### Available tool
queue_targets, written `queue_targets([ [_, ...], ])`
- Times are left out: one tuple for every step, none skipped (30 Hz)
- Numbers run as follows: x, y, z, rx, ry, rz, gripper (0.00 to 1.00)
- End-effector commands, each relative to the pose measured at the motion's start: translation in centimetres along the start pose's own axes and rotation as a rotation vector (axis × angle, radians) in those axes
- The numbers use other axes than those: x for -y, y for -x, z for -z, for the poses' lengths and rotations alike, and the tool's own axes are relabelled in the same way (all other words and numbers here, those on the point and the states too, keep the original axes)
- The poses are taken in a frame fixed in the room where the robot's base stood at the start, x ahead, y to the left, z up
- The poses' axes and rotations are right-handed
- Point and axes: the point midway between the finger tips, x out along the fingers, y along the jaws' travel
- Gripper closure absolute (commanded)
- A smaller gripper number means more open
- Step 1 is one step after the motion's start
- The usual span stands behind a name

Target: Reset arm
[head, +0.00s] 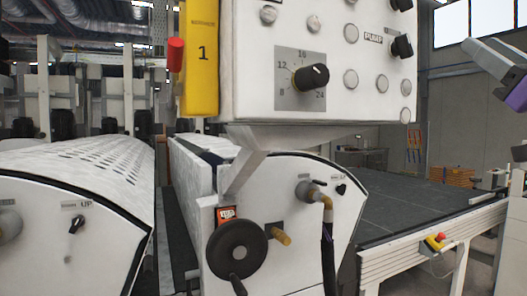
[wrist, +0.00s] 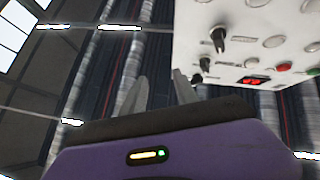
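My gripper (wrist: 160,75) shows in the wrist view, with two grey fingers standing apart and a gap between them. Nothing is held in the gap. Its purple body with a small lit indicator fills the bottom of that view. The fingers point up toward the ceiling, beside the white control panel (wrist: 240,45), and appear apart from it. In the head view, a grey and purple part of my arm (head: 515,95) enters at the upper right edge, to the right of the control panel (head: 345,95).
The control panel carries a black dial (head: 311,77), knobs and buttons. Below it are a black handwheel (head: 237,249) and a roller housing (head: 280,185). A dark conveyor table (head: 410,205) with a red emergency button (head: 440,237) stands right. Open air lies between panel and arm.

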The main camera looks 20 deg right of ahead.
Motion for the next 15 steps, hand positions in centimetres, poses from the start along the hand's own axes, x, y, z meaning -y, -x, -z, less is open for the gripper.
queue_targets([
  [-0.1, 1.0, -2.3, -0.002, -0.030, -0.028, 0.65],
  [-0.2, 1.6, -3.3, -0.007, -0.040, -0.044, 0.65],
  [-0.2, 2.4, -4.7, -0.011, -0.057, -0.064, 0.65],
  [-0.2, 3.0, -5.8, -0.014, -0.066, -0.080, 0.65],
  [-0.1, 3.6, -6.8, -0.016, -0.077, -0.094, 0.65],
  [0.1, 4.5, -8.2, -0.016, -0.089, -0.113, 0.65],
  [0.2, 5.2, -9.2, -0.016, -0.098, -0.126, 0.65],
  [0.5, 6.0, -10.2, -0.014, -0.106, -0.139, 0.65],
  [0.8, 7.0, -11.6, -0.010, -0.115, -0.156, 0.65],
  [1.1, 7.7, -12.6, -0.007, -0.123, -0.167, 0.65],
  [1.4, 8.5, -13.5, -0.004, -0.128, -0.179, 0.65],
  [1.9, 9.6, -14.8, 0.003, -0.137, -0.192, 0.65],
  [2.3, 10.4, -15.7, 0.009, -0.141, -0.202, 0.65],
  [2.8, 11.3, -16.6, 0.016, -0.146, -0.211, 0.65],
  [3.4, 12.4, -17.8, 0.026, -0.151, -0.223, 0.65],
])
